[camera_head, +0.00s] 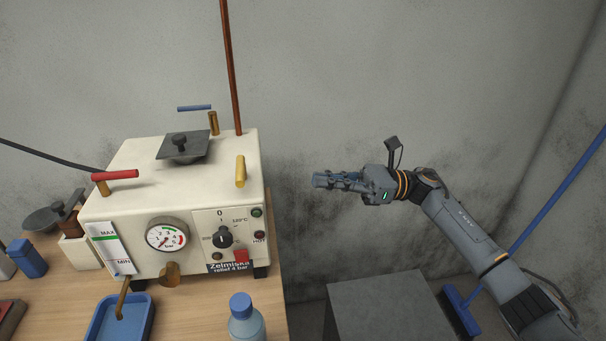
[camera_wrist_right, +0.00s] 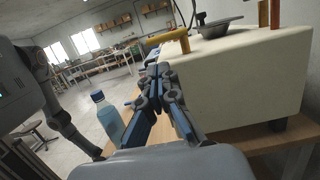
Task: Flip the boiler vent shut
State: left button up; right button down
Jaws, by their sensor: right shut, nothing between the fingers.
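The cream boiler (camera_head: 125,190) stands on the wooden bench, and its side fills the right of the right wrist view (camera_wrist_right: 245,75). On it are a red lever (camera_head: 122,174) at the left, a blue lever (camera_head: 194,108) at the back and a brass handle (camera_head: 240,170) near the right edge. I cannot tell for certain which is the vent. The brass handle also shows in the right wrist view (camera_wrist_right: 166,37). My right gripper (camera_head: 318,180) is shut and empty, to the right of the boiler and apart from it. My left gripper is out of view.
A dark square lid (camera_head: 183,149) with a knob sits on the boiler, and a copper pipe (camera_head: 230,65) rises behind. A blue-capped bottle (camera_head: 246,322) stands at the bench's right edge. A grey box (camera_head: 385,305) stands below my right arm. Between boiler and gripper is free air.

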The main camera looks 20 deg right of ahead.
aim_at(261, 192)
jog(key=p+x, duration=0.1)
jog(key=x, duration=0.2)
jog(key=p+x, duration=0.2)
jog(key=x, duration=0.2)
jog(key=p+x, duration=0.2)
jog(key=x, duration=0.2)
jog(key=shift+w+a+r, duration=0.1)
jog(key=shift+a+r, duration=0.05)
jog(key=shift+r, duration=0.15)
jog(key=shift+w+a, duration=0.1)
jog(key=shift+a, duration=0.45)
jog(key=shift+f, duration=0.1)
jog(key=shift+a+t, duration=0.2)
jog(key=shift+t, duration=0.2)
